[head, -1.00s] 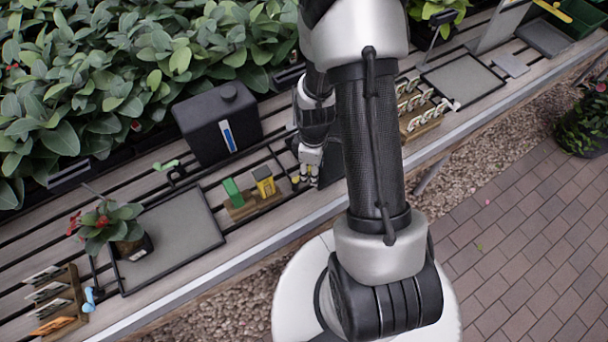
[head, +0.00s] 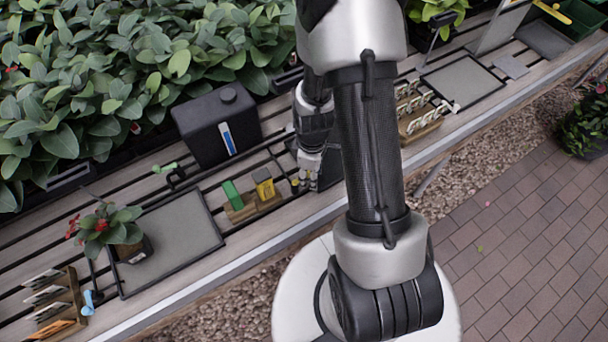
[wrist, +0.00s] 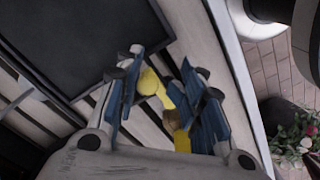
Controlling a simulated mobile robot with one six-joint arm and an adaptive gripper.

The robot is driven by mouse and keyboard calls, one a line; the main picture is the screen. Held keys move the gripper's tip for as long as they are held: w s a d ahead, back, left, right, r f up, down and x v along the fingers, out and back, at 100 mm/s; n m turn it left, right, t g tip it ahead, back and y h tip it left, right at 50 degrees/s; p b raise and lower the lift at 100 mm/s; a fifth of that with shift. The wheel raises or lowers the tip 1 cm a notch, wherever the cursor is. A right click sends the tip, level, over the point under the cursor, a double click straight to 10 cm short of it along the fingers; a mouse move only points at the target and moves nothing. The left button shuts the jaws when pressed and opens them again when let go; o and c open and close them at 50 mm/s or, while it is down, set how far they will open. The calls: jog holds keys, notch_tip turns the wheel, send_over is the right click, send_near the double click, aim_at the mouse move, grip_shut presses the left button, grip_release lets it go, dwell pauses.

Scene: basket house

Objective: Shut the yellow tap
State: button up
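The yellow tap (wrist: 150,82) shows between the fingers of my gripper (wrist: 163,78) in the wrist view. A yellow round part lies near the fingertips, with more yellow running back between the blue finger pads. In the head view a small bit of yellow tap (head: 295,182) shows beside my gripper (head: 307,180), low over the slatted bench. The fingers are apart, on either side of the yellow part. I cannot tell whether a pad touches it. The arm hides part of this area in the head view, so the handle's angle is unclear.
A wooden holder with a green block (head: 232,194) and a yellow block (head: 264,188) stands just left of my gripper. A black tank (head: 205,135) stands behind, with a green tap (head: 165,167) to its left. A dark tray (wrist: 85,40) lies close by.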

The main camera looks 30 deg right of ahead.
jog(key=shift+w+d, duration=0.15)
jog(key=shift+w, duration=0.05)
jog(key=shift+r+p, duration=0.4)
jog(key=shift+r, duration=0.15)
notch_tip(320, 180, up, 6)
jog(key=p, duration=0.4)
jog(key=shift+r+p, duration=0.1)
jog(key=shift+p, duration=0.25)
jog(key=shift+o, duration=0.4)
